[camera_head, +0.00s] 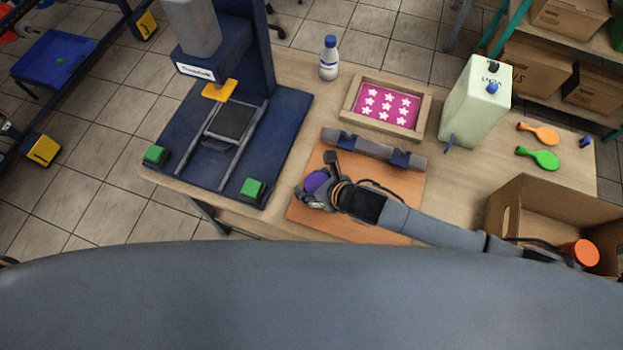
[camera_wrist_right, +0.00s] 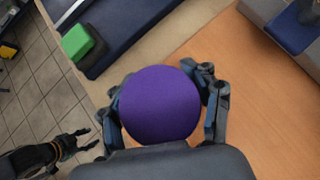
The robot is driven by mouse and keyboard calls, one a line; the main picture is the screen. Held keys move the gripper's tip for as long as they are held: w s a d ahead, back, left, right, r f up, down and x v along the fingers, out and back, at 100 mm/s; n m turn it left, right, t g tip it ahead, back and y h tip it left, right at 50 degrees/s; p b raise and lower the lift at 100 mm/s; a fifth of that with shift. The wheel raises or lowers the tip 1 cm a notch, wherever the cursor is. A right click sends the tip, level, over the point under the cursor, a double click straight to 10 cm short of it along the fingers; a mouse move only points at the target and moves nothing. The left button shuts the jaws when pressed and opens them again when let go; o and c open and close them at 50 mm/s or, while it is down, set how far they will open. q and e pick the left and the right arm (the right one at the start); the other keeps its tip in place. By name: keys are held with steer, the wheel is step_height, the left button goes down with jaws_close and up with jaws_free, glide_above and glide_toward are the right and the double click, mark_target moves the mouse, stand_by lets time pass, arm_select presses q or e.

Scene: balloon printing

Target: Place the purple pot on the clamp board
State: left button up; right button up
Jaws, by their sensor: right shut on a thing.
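The purple pot (camera_wrist_right: 160,105) shows in the right wrist view as a round purple top between my right gripper's fingers. In the head view the purple pot (camera_head: 316,182) is partly covered by the gripper. My right gripper (camera_head: 312,190) is shut on it, over the left part of the orange-brown board (camera_head: 300,216). I cannot tell whether the pot touches the board. A grey clamp bar (camera_head: 372,149) with blue parts lies along the board's far edge. My left gripper (camera_wrist_right: 92,141) shows at the lower left of the right wrist view, its fingers apart and empty.
A blue press (camera_head: 290,118) with green buttons stands left of the board. A pink stencil in a wooden frame (camera_head: 345,107), a bottle (camera_head: 329,62) and a pale green canister (camera_head: 470,105) stand behind. A cardboard box (camera_head: 515,205) is at the right.

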steer(key=o, duration=0.9)
steer(key=shift+f, duration=0.15)
steer(key=o, duration=0.5)
steer(key=shift+r, duration=0.2)
steer(key=b+v, duration=0.1)
steer(key=v, duration=1.1)
